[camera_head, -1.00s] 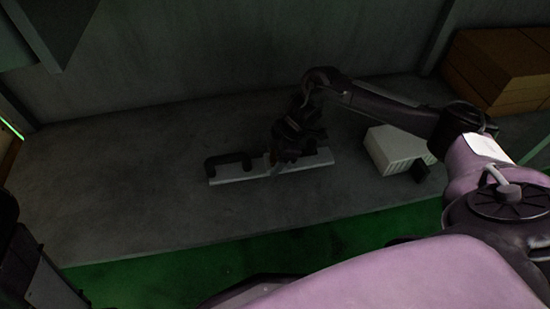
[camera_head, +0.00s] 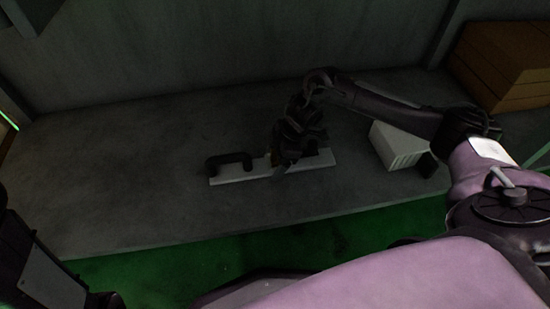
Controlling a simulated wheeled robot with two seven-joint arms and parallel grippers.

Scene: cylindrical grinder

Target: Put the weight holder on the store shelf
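The weight holder is most likely the light grey bar with black handles (camera_head: 240,174) lying flat on the grey shelf (camera_head: 130,185). One black handle stands at its left end, and another dark part shows near its right end. My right gripper (camera_head: 279,164) reaches down from the upper right over the middle of the bar. Its dark fingers are at the bar, and I cannot tell whether they are closed on it. At the lower left edge, dark parts of my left arm show, but its fingers are out of view.
A white ribbed block (camera_head: 396,148) with a small black part sits on the shelf under my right forearm. Brown stacked boxes (camera_head: 503,62) stand at the upper right. A grey wall rises behind. The shelf's left part is clear. Green floor (camera_head: 290,241) shows in front.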

